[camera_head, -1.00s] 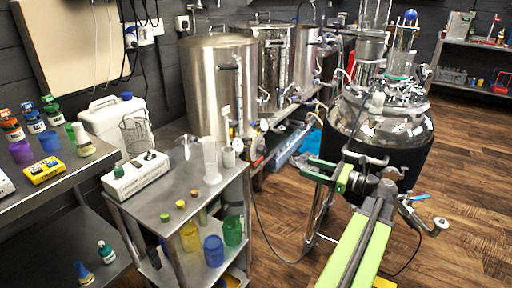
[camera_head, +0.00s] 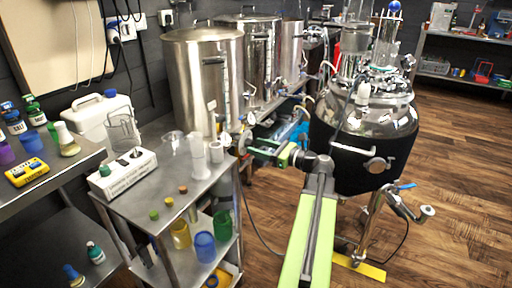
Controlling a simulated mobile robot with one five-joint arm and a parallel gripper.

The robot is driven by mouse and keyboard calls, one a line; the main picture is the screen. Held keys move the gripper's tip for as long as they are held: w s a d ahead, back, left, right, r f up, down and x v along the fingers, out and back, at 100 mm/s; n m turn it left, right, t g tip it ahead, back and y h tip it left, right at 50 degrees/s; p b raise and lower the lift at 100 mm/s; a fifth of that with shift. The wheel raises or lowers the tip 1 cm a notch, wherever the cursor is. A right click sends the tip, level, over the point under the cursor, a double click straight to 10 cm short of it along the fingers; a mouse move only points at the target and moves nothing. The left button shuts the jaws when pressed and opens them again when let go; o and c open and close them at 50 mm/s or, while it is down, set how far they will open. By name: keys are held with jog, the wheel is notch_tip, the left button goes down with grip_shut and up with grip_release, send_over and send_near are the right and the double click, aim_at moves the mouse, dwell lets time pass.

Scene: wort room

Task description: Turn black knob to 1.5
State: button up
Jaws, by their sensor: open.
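A white box (camera_head: 128,177) with small dark controls on its top stands on the steel cart at the left. A small black knob (camera_head: 136,153) shows at its right end, and a green-capped piece sits at its left end. The knob's marks are too small to read. My gripper (camera_head: 258,149) is open and empty, at the end of my green arm. It is to the right of the box, apart from it, past the cart's right edge and in front of the steel tanks.
White cylinders (camera_head: 197,160) stand on the cart (camera_head: 150,205) between the box and my gripper, with small coloured caps in front of them. A glass beaker (camera_head: 122,130) and white jug (camera_head: 100,120) are behind the box. A black-jacketed vessel (camera_head: 365,150) stands to the right.

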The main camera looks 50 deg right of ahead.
jog(key=shift+w+a, duration=0.15)
jog(key=shift+w, duration=0.4)
jog(key=shift+c, duration=0.4)
grip_shut()
jog(key=shift+n, duration=0.4)
jog(key=shift+o, duration=0.4)
grip_release()
jog(key=shift+s, duration=0.15)
